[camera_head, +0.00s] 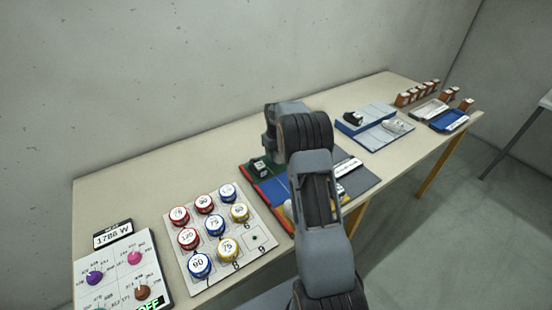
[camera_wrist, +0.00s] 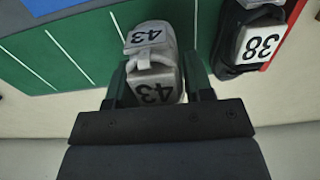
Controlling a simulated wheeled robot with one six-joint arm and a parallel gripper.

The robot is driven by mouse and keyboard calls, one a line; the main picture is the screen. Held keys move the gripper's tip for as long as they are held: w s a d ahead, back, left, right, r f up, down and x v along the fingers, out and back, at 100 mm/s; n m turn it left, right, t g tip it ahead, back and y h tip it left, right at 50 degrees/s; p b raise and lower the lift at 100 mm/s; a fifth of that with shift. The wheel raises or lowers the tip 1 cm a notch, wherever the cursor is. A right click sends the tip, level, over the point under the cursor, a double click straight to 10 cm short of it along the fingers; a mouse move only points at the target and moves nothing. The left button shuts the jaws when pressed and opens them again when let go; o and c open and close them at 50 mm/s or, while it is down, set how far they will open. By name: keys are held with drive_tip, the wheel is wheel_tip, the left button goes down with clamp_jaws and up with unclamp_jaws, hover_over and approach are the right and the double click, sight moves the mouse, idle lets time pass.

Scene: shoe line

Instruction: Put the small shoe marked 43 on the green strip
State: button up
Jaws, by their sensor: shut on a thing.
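The grey-white small shoe marked 43 (camera_wrist: 153,62) is between the two fingers of my gripper (camera_wrist: 158,84) in the wrist view. My gripper is shut on it. The number 43 shows on its toe and upper. Behind it lies the green strip (camera_wrist: 62,62) with thin white lines. The shoe overlaps the strip in this view; whether it touches it I cannot tell. In the head view my own arm hides the gripper and the held shoe; part of the green strip (camera_head: 256,155) shows left of the arm.
A black shoe marked 38 (camera_wrist: 232,52) stands right of the held shoe, close to my right finger, by a red strip (camera_wrist: 289,40). Left of the mat is a board with numbered knobs (camera_head: 215,224). Blue-and-grey trays (camera_head: 352,128) stand farther right on the table.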

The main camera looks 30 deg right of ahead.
drive_tip(key=shift+f, duration=1.5)
drive_tip(key=shift+f, duration=0.15)
drive_tip(key=o, duration=0.9)
